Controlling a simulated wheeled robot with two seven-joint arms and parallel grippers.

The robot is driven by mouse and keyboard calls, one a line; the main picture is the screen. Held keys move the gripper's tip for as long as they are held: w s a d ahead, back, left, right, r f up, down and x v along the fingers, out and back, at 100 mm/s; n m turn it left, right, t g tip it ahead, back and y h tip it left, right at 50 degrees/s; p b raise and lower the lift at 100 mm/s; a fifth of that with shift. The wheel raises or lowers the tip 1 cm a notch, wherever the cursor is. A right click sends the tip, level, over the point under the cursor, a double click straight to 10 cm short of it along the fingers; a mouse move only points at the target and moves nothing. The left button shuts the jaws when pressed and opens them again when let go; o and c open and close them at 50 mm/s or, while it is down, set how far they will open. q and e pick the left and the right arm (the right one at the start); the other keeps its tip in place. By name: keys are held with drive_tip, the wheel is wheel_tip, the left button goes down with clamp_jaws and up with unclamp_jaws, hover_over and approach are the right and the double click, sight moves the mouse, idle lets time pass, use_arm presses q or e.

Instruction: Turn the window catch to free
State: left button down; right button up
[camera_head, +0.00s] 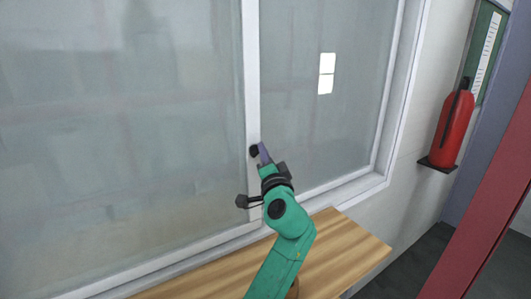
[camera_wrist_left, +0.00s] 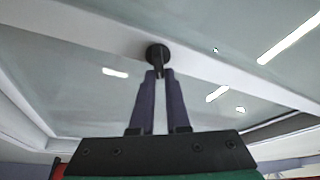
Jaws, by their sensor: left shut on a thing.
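The window catch (camera_head: 254,151) is a small dark round piece on the white upright bar between the two panes. In the left wrist view, the catch (camera_wrist_left: 157,54) shows as a black disc with a short part reaching down between my fingertips. My left gripper (camera_head: 263,150) is at the catch, its purple-grey fingers pointing up to it. In the left wrist view, the fingers (camera_wrist_left: 158,75) are close together at the tips, shut on the catch's lower part. The fingertips partly hide the catch, so its exact turn is hard to tell. My right gripper is not in view.
A wooden bench top (camera_head: 345,247) lies below the window. A red fire extinguisher (camera_head: 455,127) stands on a small dark shelf on the right wall. A dark red post (camera_head: 470,205) stands at the far right. The glass (camera_head: 130,120) around the catch is clear.

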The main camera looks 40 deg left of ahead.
use_arm(q)
drive_tip(key=shift+a+r, duration=0.1)
drive_tip(key=c, duration=1.1)
unclamp_jaws()
drive_tip(key=shift+o, duration=1)
drive_tip(key=shift+a, duration=0.2)
drive_tip(key=b+v, duration=0.6)
drive_tip(key=v, duration=0.8)
drive_tip(key=shift+s+f+b, duration=0.2)
drive_tip(key=shift+s+b, duration=0.05)
drive_tip(key=shift+b, duration=0.05)
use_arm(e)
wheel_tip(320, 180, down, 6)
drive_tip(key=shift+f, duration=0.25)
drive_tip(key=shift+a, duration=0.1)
